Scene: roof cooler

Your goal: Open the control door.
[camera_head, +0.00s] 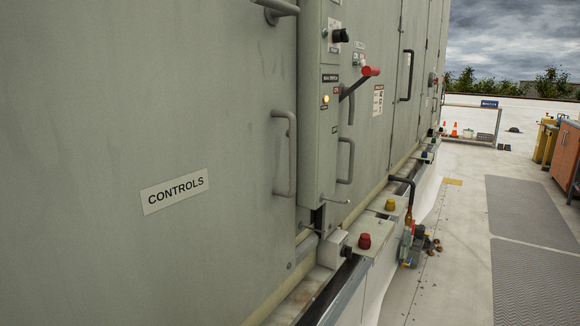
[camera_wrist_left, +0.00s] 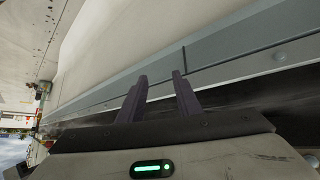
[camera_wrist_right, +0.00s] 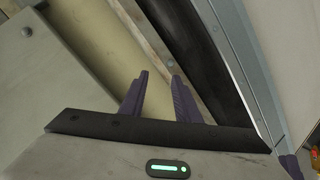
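The control door (camera_head: 110,90) is a large grey-green panel at the left of the head view, with a "CONTROLS" label (camera_head: 175,191). A grey vertical bar handle (camera_head: 286,154) stands near its right edge. The door looks shut. Neither gripper shows in the head view. My left gripper (camera_wrist_left: 160,88) is open and empty in its wrist view, in front of a grey metal ledge. My right gripper (camera_wrist_right: 160,84) is open and empty in its wrist view, pointing at a beige strip and dark channel beside a grey-green panel (camera_wrist_right: 50,85). No handle shows in either wrist view.
A narrow control column (camera_head: 325,100) with a red-tipped lever (camera_head: 370,72) stands right of the door. A ledge with a red button (camera_head: 364,241) runs along the base. Grey mats (camera_head: 530,280) lie on the open roof floor. An orange cabinet (camera_head: 565,155) stands far right.

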